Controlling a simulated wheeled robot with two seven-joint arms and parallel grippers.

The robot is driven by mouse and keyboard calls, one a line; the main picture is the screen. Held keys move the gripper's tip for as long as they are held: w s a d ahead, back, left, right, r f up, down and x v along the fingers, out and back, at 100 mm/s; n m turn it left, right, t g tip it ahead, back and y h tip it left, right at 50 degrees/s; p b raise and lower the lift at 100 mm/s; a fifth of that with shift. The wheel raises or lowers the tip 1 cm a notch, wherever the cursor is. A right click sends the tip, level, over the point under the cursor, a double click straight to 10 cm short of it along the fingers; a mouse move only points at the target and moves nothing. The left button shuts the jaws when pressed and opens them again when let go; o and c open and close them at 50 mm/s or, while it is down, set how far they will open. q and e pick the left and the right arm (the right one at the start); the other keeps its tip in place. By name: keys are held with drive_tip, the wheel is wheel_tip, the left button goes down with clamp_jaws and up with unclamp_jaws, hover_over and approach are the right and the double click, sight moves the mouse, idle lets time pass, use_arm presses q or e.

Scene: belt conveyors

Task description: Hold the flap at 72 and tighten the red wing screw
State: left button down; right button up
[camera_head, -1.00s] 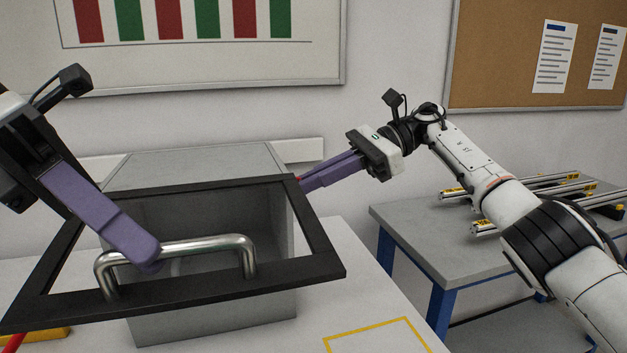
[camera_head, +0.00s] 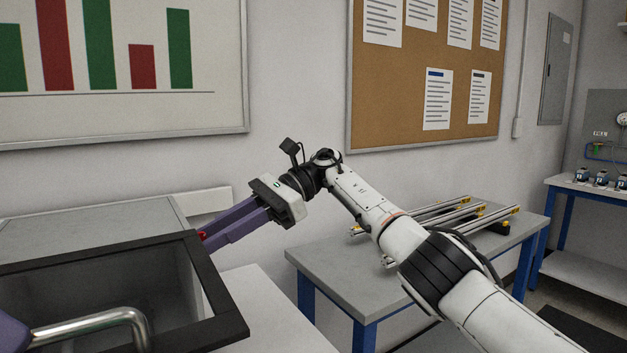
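The flap (camera_head: 215,290) is a black open frame, tilted up over the grey box (camera_head: 100,232) at the lower left. Its metal bar handle (camera_head: 95,322) shows at the bottom edge. Only a purple piece of my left gripper (camera_head: 10,335) shows at the lower left corner, by the handle's left end; its grip is hidden. My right gripper (camera_head: 208,236) reaches left to the box's right side, its two purple fingers close together around the red wing screw (camera_head: 203,235). Only a small red bit of the screw shows between the fingertips. No angle scale or number is readable.
A grey table with blue legs (camera_head: 310,262) stands right of the box, with metal rails (camera_head: 440,215) on it, behind my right arm. The white bench top (camera_head: 262,310) is clear right of the box. A workbench (camera_head: 590,190) stands at the far right.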

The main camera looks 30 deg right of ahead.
drive_tip(key=shift+d, duration=0.1)
drive_tip(key=s+d+n+t+y, duration=0.2)
drive_tip(key=s+d+n+t, duration=0.35)
drive_tip(key=d+n, duration=0.55)
drive_tip(key=d+r+m+t+y, duration=0.55)
drive_tip(key=r+m+t, duration=0.25)
drive_tip(key=r+m, duration=0.3)
drive_tip(key=d+r+m+t+h, duration=0.1)
drive_tip(key=d+m+t+h, duration=1.1)
drive_tip(key=m, duration=1.4)
drive_tip(key=d+h, duration=0.2)
drive_tip(key=h, duration=0.1)
drive_tip(key=shift+w+m+t, duration=0.25)
drive_tip(key=shift+m+t, duration=0.05)
drive_tip(key=shift+t, duration=0.05)
drive_tip(key=shift+r, duration=0.1)
